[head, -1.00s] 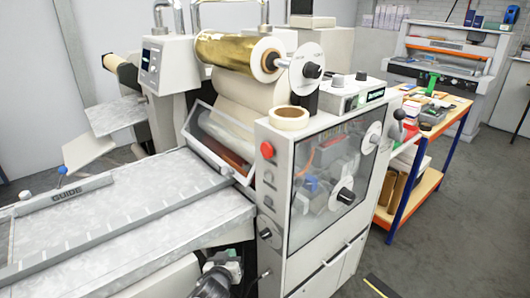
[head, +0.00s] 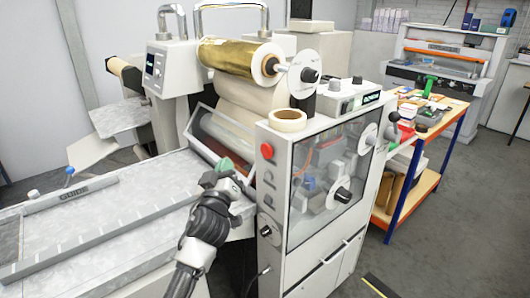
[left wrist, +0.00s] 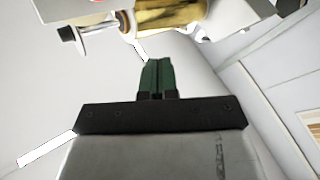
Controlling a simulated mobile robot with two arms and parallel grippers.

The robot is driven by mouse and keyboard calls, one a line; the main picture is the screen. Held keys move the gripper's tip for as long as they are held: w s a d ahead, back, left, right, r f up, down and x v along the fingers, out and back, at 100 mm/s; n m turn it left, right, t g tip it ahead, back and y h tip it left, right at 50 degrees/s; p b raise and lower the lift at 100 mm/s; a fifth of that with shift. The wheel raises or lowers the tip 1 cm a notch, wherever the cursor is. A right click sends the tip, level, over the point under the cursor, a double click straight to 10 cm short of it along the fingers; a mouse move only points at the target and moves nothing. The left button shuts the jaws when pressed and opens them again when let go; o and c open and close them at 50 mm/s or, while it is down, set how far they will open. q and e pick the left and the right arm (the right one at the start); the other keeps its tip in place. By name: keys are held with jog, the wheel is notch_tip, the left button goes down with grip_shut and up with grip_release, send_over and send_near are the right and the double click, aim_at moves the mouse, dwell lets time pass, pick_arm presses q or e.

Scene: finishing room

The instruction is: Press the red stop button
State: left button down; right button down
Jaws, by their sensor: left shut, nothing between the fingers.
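The red stop button (head: 267,151) is a round red knob high on the narrow front face of the grey machine cabinet (head: 285,215). Only a sliver of red shows at the top edge of the left wrist view (left wrist: 97,1). My left gripper (head: 224,165), with green fingers, is shut and empty. In the head view it appears left of and slightly below the button, over the feed table's end, apart from the button. In the left wrist view its fingers (left wrist: 156,75) are together with nothing between them. My right gripper is not seen.
A clear guard (head: 215,140) and gold foil roll (head: 238,58) are beside the cabinet. A tape roll (head: 288,120) lies on top. Dark knobs sit below the button. The feed table (head: 130,215) stretches left; a workbench (head: 447,110) stands at right.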

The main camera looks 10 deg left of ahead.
aim_at(268, 150)
pick_arm(q)
jog(key=shift+w+d+f, duration=0.1)
jog(key=w+d+b, duration=0.5)
jog(key=w, duration=0.1)
jog(key=shift+w+d, duration=0.15)
jog(key=shift+w, duration=0.25)
dwell(2.1)
jog(key=shift+w+d+b, duration=0.3)
jog(key=shift+w+b, duration=0.05)
jog(key=shift+b, duration=0.15)
